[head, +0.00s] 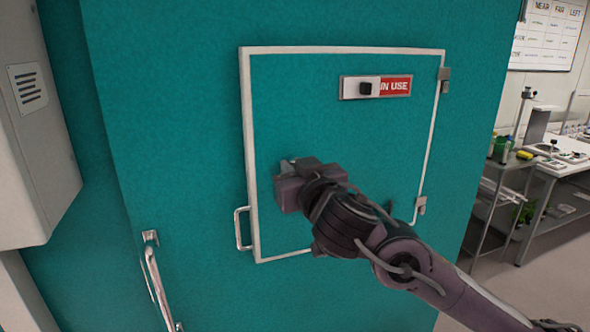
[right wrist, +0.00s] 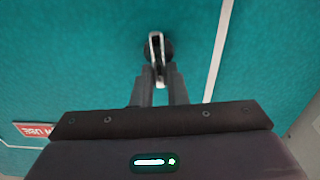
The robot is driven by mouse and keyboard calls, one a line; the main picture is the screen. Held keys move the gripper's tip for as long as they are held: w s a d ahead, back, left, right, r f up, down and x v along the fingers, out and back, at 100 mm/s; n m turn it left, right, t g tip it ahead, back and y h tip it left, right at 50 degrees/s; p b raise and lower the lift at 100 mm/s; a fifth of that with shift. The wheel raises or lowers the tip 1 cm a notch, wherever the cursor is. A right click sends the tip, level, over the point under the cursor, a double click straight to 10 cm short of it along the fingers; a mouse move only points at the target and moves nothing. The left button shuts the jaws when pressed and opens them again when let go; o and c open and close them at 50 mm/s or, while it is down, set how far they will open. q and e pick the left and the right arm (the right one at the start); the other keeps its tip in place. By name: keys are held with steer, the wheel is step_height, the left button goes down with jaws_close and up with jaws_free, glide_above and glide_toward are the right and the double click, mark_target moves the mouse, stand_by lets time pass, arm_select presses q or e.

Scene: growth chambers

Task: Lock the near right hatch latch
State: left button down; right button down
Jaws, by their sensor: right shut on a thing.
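The hatch (head: 330,120) is a teal panel with a pale frame, shut flush in a teal wall. Its latch (right wrist: 154,42) shows in the right wrist view as a pale metal lever on a dark round base. My right gripper (right wrist: 161,76) is shut on the free end of this lever, with one finger on each side. In the head view my right gripper (head: 300,185) is over the left part of the hatch and hides most of the latch. My left gripper is not in view.
A sliding sign (head: 395,87) reads "IN USE" high on the hatch. Hinges (head: 444,80) are on its right edge. A handle (head: 239,228) sits at its left edge, and a larger handle (head: 155,278) is lower left. A grey cabinet (head: 40,120) stands left; benches (head: 560,165) are right.

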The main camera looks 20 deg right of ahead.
steer(key=n+b, duration=0.1)
steer(key=n, duration=0.3)
steer(key=a+f+n+b, duration=0.1)
steer(key=n+b, duration=0.1)
steer(key=n, duration=0.2)
steer(key=n+b, duration=0.2)
steer(key=n, duration=0.3)
steer(key=shift+a+f, duration=0.2)
steer(key=shift+a, duration=0.05)
steer(key=shift+a+f+n+b, duration=0.15)
steer(key=shift+n+b, duration=0.2)
steer(key=shift+n, duration=0.7)
steer(key=shift+d+f+n+b, duration=0.1)
steer(key=shift+n+b, duration=0.25)
steer(key=shift+n, duration=0.7)
steer(key=c, duration=1.4)
jaws_free()
steer(key=shift+c, duration=0.2)
steer(key=shift+s, duration=0.15)
